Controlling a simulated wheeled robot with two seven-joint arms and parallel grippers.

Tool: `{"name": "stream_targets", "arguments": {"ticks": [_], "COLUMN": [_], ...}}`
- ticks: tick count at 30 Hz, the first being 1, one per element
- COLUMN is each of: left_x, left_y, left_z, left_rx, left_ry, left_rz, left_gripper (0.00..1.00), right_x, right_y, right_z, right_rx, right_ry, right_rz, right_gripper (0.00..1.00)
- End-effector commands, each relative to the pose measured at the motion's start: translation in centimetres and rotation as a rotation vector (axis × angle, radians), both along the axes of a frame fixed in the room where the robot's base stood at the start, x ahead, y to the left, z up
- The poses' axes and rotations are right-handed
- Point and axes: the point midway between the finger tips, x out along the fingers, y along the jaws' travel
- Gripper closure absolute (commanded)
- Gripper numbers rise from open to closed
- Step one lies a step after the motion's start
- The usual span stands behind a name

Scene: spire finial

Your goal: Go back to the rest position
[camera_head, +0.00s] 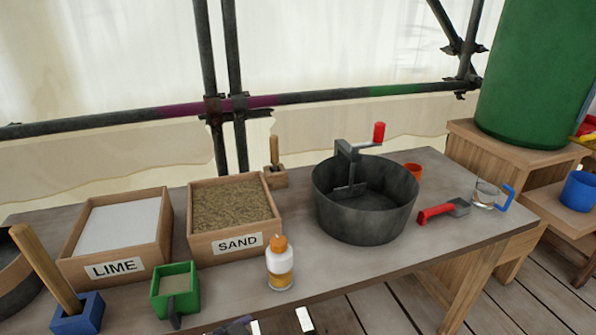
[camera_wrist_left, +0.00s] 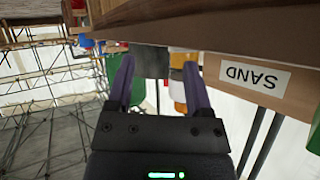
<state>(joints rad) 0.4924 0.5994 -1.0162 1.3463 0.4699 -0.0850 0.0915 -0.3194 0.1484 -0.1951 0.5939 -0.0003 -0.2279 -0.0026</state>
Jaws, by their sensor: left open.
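My left gripper (camera_head: 278,322) shows only by its fingertips at the bottom edge of the head view, in front of the table's front edge. Its fingers are spread in the left wrist view (camera_wrist_left: 157,75), and nothing is held between them. A white bottle with an orange cap and label (camera_head: 280,264) stands upright on the table, beyond the fingertips and apart from them. The wrist view is upside down and shows the bottle (camera_wrist_left: 179,90) behind the right-hand finger. My right gripper is in neither view.
On the table (camera_head: 330,267) stand a lime box (camera_head: 117,267), a sand box (camera_head: 237,243), a green container (camera_head: 176,285), a blue holder (camera_head: 78,313) and a grey mixing pot (camera_head: 366,215). A red-handled tool (camera_head: 440,212) and a blue-handled glass (camera_head: 486,195) are at right. Scaffold poles (camera_head: 330,96) run behind.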

Motion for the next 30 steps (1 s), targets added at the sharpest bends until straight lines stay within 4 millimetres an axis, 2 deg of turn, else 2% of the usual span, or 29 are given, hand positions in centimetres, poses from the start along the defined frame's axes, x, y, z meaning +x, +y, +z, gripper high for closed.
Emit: {"name": "stream_targets", "arguments": {"ticks": [1,5,6,8,9,11,13,14,15,17,18,19,21,24,27,30], "left_x": [-1.0,-5.6,-7.9,-12.0,-15.0,-19.9,-25.8,-28.5,-32.0,-37.3,-40.9,-42.8,-43.1,-44.1,-44.4,-44.5], "left_y": [3.3,12.4,15.3,19.7,22.4,26.2,30.2,31.7,33.6,36.2,37.7,37.3,29.8,21.7,16.0,13.1], "left_z": [-2.9,-9.8,-11.7,-14.2,-15.5,-17.0,-18.0,-18.1,-18.1,-17.5,-16.9,-17.1,-20.5,-22.9,-23.9,-24.2], "left_rx": [0.064,0.25,0.313,0.409,0.472,0.564,0.667,0.709,0.763,0.844,0.895,0.898,0.754,0.61,0.511,0.46], "left_ry": [0.051,0.196,0.25,0.339,0.401,0.496,0.609,0.658,0.722,0.822,0.89,0.928,0.96,1.011,1.043,1.057], "left_rz": [0.074,0.25,0.298,0.365,0.406,0.459,0.507,0.526,0.549,0.576,0.592,0.595,0.576,0.558,0.545,0.537], "left_gripper": [0.34,0.34,0.34,0.34,0.34,0.34,0.34,0.34,0.34,0.34,0.34,0.34,0.34,0.34,0.34,0.34], "right_x": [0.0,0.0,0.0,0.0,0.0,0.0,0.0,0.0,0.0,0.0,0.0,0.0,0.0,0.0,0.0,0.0], "right_y": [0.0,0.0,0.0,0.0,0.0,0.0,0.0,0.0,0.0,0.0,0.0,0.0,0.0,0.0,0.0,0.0], "right_z": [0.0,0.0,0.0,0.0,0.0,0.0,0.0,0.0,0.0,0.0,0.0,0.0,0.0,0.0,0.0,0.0], "right_rx": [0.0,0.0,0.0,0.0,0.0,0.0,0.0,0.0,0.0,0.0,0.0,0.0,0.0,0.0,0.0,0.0], "right_ry": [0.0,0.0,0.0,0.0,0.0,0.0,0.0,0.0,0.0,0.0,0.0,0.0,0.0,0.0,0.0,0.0], "right_rz": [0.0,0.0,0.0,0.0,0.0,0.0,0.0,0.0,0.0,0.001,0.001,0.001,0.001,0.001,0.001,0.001], "right_gripper": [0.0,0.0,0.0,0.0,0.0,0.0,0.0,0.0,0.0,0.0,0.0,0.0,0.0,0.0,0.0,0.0]}}
